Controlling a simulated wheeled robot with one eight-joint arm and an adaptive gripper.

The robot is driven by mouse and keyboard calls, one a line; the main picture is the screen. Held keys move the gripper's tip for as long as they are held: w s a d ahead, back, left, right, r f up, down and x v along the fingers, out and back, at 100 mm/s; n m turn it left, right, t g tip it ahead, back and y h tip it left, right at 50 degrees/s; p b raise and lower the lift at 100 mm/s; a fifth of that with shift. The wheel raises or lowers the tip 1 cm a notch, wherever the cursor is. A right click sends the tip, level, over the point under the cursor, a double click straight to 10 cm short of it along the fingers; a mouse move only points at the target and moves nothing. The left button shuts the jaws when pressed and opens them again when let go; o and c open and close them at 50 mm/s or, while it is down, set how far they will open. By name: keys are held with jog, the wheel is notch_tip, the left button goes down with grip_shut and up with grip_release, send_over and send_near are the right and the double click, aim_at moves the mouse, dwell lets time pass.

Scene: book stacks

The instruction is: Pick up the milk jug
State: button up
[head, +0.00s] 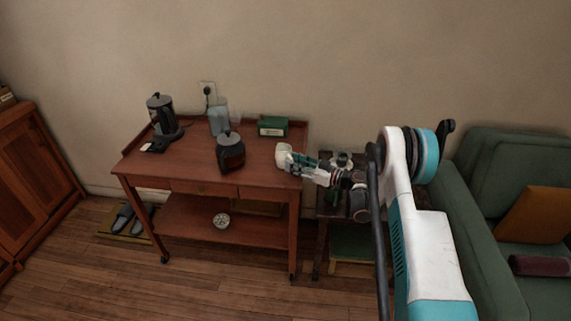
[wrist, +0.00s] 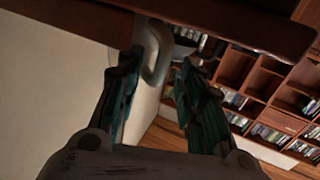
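The milk jug (head: 284,157) is a small cream-white vessel standing on the right part of the reddish wooden cart top. In the wrist view its pale body and curved handle (wrist: 158,55) show at the top centre, beyond and between my fingertips. My gripper (head: 301,163) reaches in from the right, close beside the jug. In the wrist view my gripper (wrist: 156,68) has its two greenish fingers apart, with the handle in the gap. Whether a finger touches the jug cannot be told. Part of the jug is hidden by my fingers.
The wooden cart (head: 205,189) also holds a dark lidded pot (head: 230,152), a kettle (head: 160,113), a clear bluish container (head: 218,120) and a green box (head: 272,126). A dark side table (head: 322,213) stands right of the cart, then a green sofa (head: 480,250). Bookshelves (wrist: 260,90) show behind.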

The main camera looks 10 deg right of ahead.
grip_shut()
jog(key=shift+r, duration=0.1)
jog(key=shift+r, duration=0.15)
dwell(0.3)
